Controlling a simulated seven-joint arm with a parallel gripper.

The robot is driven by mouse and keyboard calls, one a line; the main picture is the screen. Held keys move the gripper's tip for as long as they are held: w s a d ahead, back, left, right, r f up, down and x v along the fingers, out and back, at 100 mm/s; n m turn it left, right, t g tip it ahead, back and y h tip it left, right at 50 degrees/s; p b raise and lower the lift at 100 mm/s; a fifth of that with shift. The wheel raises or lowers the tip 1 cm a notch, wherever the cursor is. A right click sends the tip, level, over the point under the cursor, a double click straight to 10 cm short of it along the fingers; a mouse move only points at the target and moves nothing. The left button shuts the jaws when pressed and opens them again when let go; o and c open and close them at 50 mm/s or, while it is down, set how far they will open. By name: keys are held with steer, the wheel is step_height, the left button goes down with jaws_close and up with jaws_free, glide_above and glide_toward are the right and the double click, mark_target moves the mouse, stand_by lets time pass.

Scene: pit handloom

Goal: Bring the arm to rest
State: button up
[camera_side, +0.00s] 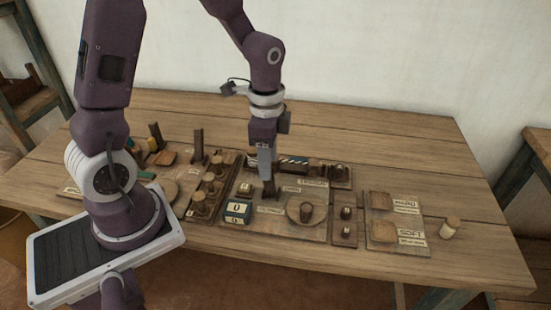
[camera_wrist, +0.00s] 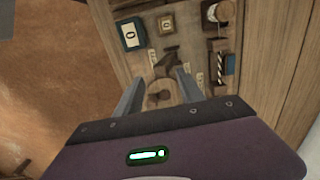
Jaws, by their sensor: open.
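My gripper (camera_side: 268,190) points down over the middle of the wooden board on the table (camera_side: 440,150). Its fingers look close above the board, left of a round wooden disc with a knob (camera_side: 306,212). I cannot tell from the side view whether they touch anything. I see nothing held.
A rack of wooden pegs (camera_side: 208,189) is further left. Labelled pads (camera_side: 382,232) and a small spool (camera_side: 450,228) lie right. The table's back and right end are mostly clear.

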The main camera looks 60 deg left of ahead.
steer(key=s+d+r+n+t, duration=0.2)
steer(key=s+r+n, duration=0.2)
steer(key=s+r, duration=0.3)
steer(key=s+d+r+n+t, duration=0.2)
steer(key=s+r+n, duration=0.3)
steer(key=s+r, duration=0.3)
step_height(320, 180, up, 2)
steer(key=shift+t, duration=0.8)
